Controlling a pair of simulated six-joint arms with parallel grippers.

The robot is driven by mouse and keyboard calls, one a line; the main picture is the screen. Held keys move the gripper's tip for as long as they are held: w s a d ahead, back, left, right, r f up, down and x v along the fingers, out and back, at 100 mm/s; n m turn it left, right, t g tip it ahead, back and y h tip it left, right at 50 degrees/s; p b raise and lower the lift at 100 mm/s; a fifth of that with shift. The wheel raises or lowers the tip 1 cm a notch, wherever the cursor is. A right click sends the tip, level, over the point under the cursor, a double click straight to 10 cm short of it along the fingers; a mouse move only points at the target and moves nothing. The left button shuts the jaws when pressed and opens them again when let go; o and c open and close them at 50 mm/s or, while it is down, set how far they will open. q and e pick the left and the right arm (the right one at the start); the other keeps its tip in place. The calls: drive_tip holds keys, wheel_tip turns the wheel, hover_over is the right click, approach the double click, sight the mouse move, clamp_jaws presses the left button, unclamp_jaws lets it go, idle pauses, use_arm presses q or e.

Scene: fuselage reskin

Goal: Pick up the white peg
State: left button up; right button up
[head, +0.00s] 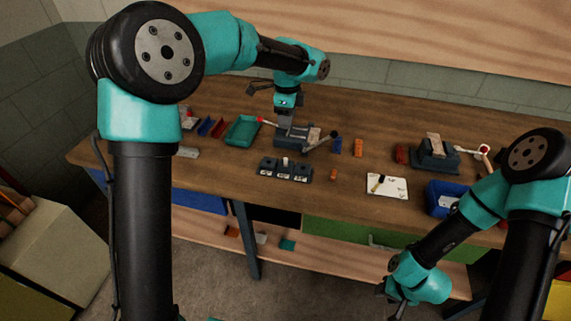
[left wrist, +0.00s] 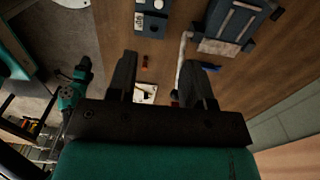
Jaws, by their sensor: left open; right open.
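A small white upright piece, likely the white peg (head: 285,161), shows at the grey-blue block (head: 270,170) with white-marked faces. The block also shows at the top of the left wrist view (left wrist: 150,24), where I cannot make out the peg clearly. My left gripper (head: 284,122) is above the table by the grey fixture (head: 291,138), behind the block. In the left wrist view its two dark fingers (left wrist: 160,72) are apart with nothing held between them. My right gripper (head: 398,300) is low in front of the table, far from the block; its fingers are small and partly hidden.
A green tray (head: 243,131) lies left of the fixture. A white card (head: 386,186), a blue bin (head: 440,198) and a second grey fixture (head: 435,156) stand to the right. Small orange, red and blue pieces lie between. Bare wood surrounds the block's front.

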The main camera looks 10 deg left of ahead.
use_arm(q)
approach(286, 159)
wheel_tip(286, 159, down, 5)
drive_tip(key=shift+w+d+f, duration=0.1)
drive_tip(key=shift+w+f, duration=0.05)
drive_tip(key=shift+f, duration=0.05)
idle(0.4)
drive_tip(key=shift+f, duration=2.6)
clamp_jaws()
